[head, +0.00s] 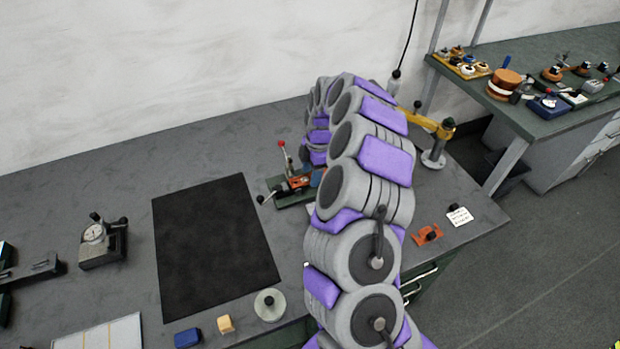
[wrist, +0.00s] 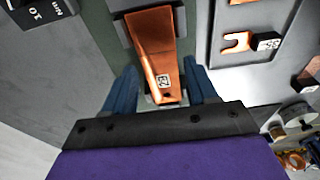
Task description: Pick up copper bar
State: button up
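A copper bar (wrist: 156,45) with a small white label near its close end lies in the middle of the wrist view, wider at its far end. My gripper (wrist: 162,75) is open, with one blue finger on each side of the bar's near end. Gaps show between the fingers and the bar, so it appears not gripped. In the head view, orange-copper colour shows on a small fixture with a red-knobbed lever (head: 290,183), beside my arm. My arm hides most of the gripper there.
In the wrist view, a grey panel (wrist: 225,75) at right carries a forked copper piece (wrist: 236,43) and a black block (wrist: 267,41). A black marked block (wrist: 40,10) is at upper left. In the head view, a black mat (head: 215,245) and dial gauge (head: 100,240) are left of my arm.

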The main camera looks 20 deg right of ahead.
jog(key=c, duration=1)
